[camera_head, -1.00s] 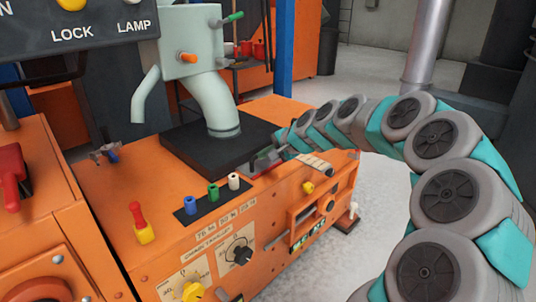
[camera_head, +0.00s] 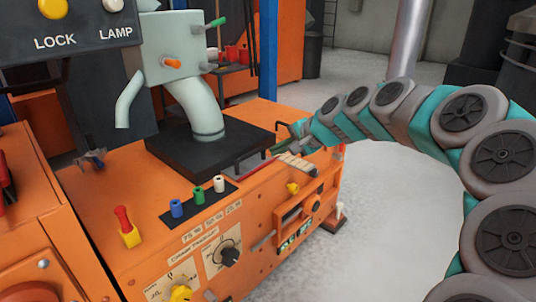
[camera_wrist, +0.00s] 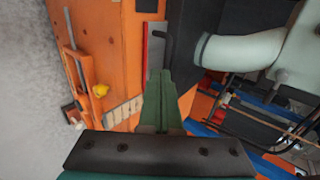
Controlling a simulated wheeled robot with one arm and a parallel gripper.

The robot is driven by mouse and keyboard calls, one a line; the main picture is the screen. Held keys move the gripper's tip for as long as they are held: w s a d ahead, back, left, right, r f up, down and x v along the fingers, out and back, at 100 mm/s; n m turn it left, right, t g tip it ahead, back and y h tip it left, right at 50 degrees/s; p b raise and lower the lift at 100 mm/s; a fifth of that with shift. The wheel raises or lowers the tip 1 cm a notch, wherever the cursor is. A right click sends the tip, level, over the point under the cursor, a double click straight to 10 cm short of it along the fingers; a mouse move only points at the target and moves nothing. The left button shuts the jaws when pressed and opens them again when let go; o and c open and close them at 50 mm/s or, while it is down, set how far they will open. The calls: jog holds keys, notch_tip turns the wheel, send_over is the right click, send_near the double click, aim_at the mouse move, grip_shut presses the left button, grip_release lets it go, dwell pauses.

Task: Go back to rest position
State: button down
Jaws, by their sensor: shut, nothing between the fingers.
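My gripper (camera_head: 280,148) is at the far end of my grey and teal arm, over the back right part of the orange machine (camera_head: 262,207). In the wrist view its green fingers (camera_wrist: 164,85) are together with nothing between them. Close by the fingertips are a dark bent handle and a red-edged light strip (camera_wrist: 155,50) on the machine top; I cannot tell whether they touch. The gripper is small and partly hidden by my arm in the head view.
A pale green pipe fitting (camera_head: 196,105) on a black plate (camera_head: 180,152) stands left of my gripper. Blue, green and white pegs (camera_head: 198,196), a red-yellow switch (camera_head: 127,228) and dials (camera_head: 229,256) are on the machine. Open floor (camera_head: 375,220) lies to the right.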

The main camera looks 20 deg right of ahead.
jog(key=s+a+f+n+g+h+p, duration=0.1)
jog(key=s+a+f+n+g, duration=0.2)
jog(key=s+a, duration=0.45)
jog(key=s+a+f+n+g+p, duration=0.1)
jog(key=s+a+n+g, duration=0.3)
jog(key=s, duration=0.7)
jog(key=s+d+f+n+g+h+p, duration=0.1)
jog(key=s+f+n+g+h, duration=0.1)
jog(key=s, duration=0.9)
jog(key=s+d+f+n+g+h+p, duration=0.1)
jog(key=s+f+n+h, duration=0.1)
jog(key=s, duration=0.9)
notch_tip(320, 180, down, 2)
jog(key=shift+s+d+f+n+g, duration=0.1)
jog(key=shift+s+d+n+g, duration=0.05)
jog(key=shift+d+n+g, duration=0.3)
